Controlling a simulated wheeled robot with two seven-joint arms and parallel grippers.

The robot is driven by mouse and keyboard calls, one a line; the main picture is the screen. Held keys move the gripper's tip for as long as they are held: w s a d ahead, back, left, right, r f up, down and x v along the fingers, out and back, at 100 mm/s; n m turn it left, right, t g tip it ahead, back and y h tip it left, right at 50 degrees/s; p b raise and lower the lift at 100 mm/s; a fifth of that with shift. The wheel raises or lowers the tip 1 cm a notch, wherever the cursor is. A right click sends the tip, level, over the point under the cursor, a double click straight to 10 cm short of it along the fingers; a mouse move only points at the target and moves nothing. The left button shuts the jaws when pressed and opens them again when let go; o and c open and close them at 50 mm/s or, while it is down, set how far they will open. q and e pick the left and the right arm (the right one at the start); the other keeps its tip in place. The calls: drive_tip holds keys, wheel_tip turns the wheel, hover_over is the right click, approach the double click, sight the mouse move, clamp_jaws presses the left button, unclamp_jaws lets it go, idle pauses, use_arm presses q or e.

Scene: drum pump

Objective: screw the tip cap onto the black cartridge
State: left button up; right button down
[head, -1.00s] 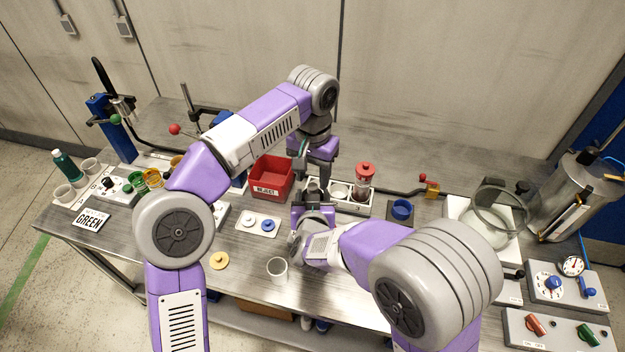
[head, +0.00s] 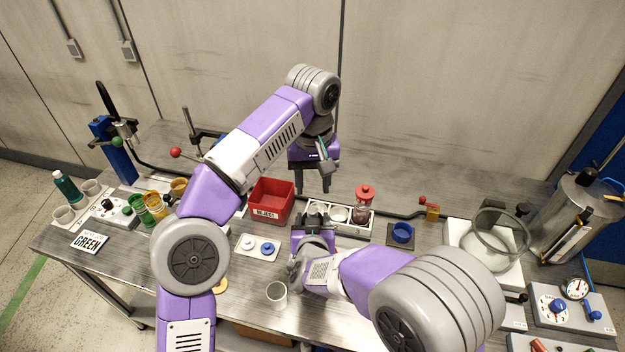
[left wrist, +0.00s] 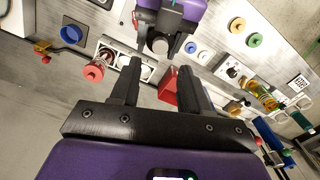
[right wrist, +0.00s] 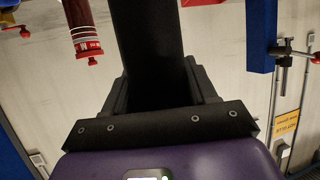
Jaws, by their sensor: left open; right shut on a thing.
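My right gripper (head: 312,232) is shut at the front of the white rack. In the right wrist view, a broad black body, which looks like the black cartridge (right wrist: 148,50), stands between its fingers. In the left wrist view, a pale grey round end (left wrist: 160,44) shows at the right gripper; I cannot tell whether it is the tip cap or how it is seated. My left gripper (head: 312,188) is open and empty, its fingers pointing down above the rack and apart from the right gripper. Its spread fingers also show in the left wrist view (left wrist: 160,80).
The white rack (head: 350,228) holds a red-capped cartridge (head: 364,200). A red reject bin (head: 271,203) stands left of it. A white plate (head: 257,258) carries white and blue discs.

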sight(312, 210)
use_arm(q)
drive_tip(key=shift+r+n, duration=0.2)
drive_tip(key=shift+n, duration=0.2)
drive_tip(key=shift+f, duration=0.1)
drive_tip(key=shift+f, duration=3.95)
drive_tip(key=shift+c, duration=0.4)
clamp_jaws()
drive_tip(key=m, duration=0.6)
drive_tip(key=shift+m, duration=0.4)
